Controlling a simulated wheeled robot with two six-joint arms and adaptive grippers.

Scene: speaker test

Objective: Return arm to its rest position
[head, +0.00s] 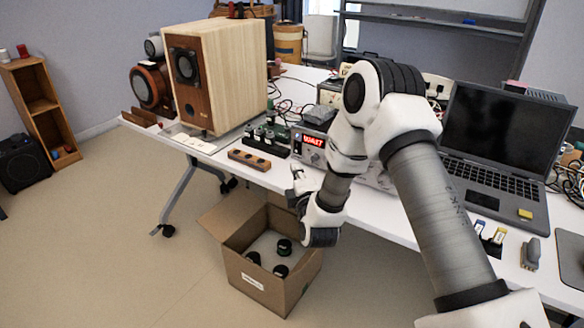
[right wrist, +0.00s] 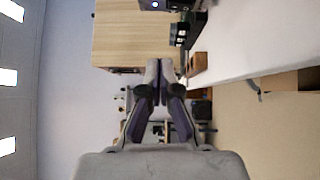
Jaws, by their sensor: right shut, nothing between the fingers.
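My right arm (head: 425,200) comes in from the lower right, bends at a high elbow and reaches down over the front edge of the table. My right gripper (head: 297,184) is beside the table edge, above the open cardboard box. Its fingers are partly hidden by the wrist in the head view. In the right wrist view the gripper (right wrist: 160,72) is shut, with its fingertips together and nothing between them. My left gripper is not in view.
The white table (head: 222,160) carries a wooden speaker (head: 235,75), a small wooden block with holes (head: 249,160), instruments, cables and a laptop (head: 505,130). The cardboard box (head: 262,280) on the floor holds several dark round parts. Open floor lies left of the box.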

